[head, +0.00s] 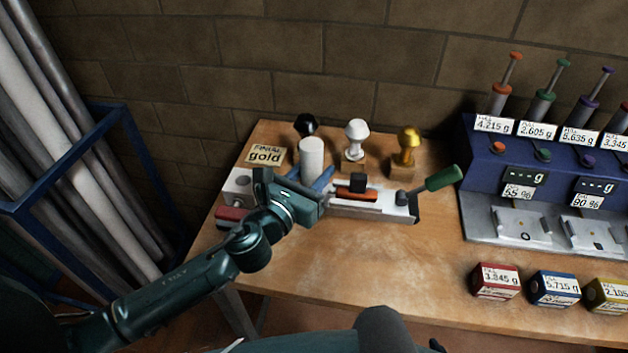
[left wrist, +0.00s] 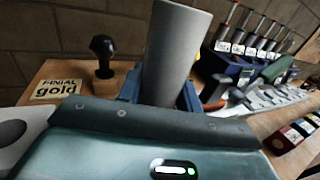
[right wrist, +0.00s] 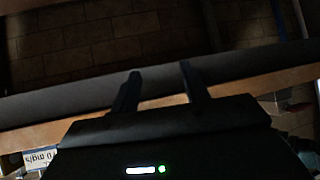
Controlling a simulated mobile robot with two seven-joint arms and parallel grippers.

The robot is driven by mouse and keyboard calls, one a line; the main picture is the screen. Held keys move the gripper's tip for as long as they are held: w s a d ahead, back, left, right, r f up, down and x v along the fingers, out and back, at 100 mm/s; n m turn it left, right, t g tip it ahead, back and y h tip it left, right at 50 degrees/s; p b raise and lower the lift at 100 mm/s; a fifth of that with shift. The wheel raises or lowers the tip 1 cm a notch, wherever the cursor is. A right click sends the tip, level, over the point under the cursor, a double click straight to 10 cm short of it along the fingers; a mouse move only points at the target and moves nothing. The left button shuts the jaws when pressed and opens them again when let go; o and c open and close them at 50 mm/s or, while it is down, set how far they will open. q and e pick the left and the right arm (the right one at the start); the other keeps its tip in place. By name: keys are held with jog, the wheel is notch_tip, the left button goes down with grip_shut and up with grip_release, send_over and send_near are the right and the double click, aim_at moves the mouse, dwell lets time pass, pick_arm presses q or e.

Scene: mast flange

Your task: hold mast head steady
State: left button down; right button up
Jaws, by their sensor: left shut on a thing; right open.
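The mast head appears as a pale upright cylinder (head: 311,158), standing at the left end of a light metal fixture (head: 345,203) on the bench. In the left wrist view the cylinder (left wrist: 175,55) rises between the blue fingers. My left gripper (head: 309,178) is shut on its lower part, and the body of the gripper hides its base. A green-handled clamp (head: 442,178) is at the right end of the fixture. My right gripper (right wrist: 160,85) is open and empty, seen only in the right wrist view.
Behind stand black (head: 306,125), white (head: 356,137) and gold (head: 407,143) finials, beside a sign reading "FINIAL gold" (head: 265,155). A blue dispenser station (head: 478,150) and small labelled boxes (head: 494,282) are at the right. The bench front (head: 370,255) is clear.

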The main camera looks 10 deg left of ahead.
pick_arm(q)
jog(key=shift+r, duration=0.75)
